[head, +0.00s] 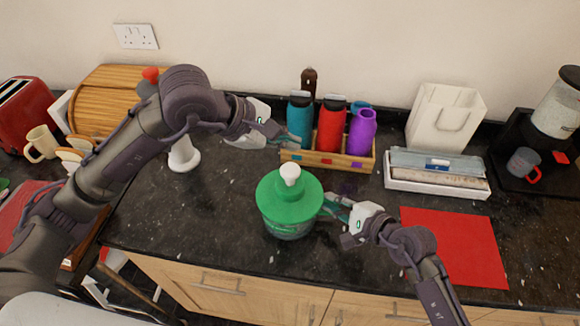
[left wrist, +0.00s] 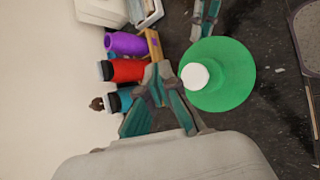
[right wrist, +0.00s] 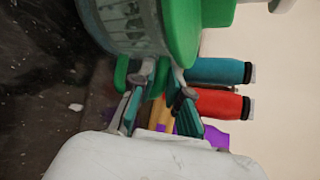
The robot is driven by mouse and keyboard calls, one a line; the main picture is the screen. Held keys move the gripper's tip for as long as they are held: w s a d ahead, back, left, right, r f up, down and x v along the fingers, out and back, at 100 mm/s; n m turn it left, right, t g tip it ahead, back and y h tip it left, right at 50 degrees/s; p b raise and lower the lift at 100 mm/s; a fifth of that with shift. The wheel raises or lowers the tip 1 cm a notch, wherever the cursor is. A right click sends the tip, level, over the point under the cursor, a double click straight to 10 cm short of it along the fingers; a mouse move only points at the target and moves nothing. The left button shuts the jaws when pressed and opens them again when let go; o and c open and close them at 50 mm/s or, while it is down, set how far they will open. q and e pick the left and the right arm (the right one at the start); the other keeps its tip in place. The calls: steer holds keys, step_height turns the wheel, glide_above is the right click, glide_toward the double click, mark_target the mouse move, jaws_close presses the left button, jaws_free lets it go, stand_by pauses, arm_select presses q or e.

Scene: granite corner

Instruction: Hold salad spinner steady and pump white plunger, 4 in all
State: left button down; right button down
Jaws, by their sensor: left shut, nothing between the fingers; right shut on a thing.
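The salad spinner (head: 288,215) stands upright on the dark counter, with a green lid (head: 272,207) and a clear bowl mostly hidden under it. Its white plunger (head: 290,172) stands up from the lid's centre and also shows in the left wrist view (left wrist: 194,76). My left gripper (head: 290,138) is shut and empty, above and behind the plunger, apart from it. My right gripper (head: 332,205) is shut on the spinner's right side. In the right wrist view its fingers (right wrist: 163,82) are at a green part beside the clear bowl (right wrist: 128,28); the exact contact is partly hidden.
A wooden caddy (head: 300,158) with teal, red and purple bottles stands close behind the spinner. A red mat (head: 455,245) lies to the right, below a white box (head: 437,188). A white object (head: 184,157) stands left. The counter's front edge is near the spinner.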

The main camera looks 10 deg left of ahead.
mark_target(286, 171)
arm_select(q)
steer(key=shift+f, duration=2.25)
steer(key=shift+w+f, duration=0.1)
steer(key=shift+f, duration=0.4)
steer(key=shift+a+f, duration=0.1)
steer(key=shift+f, duration=1.5)
stand_by(0.9)
steer(key=shift+r, duration=2.05)
steer(key=shift+r, duration=2.5)
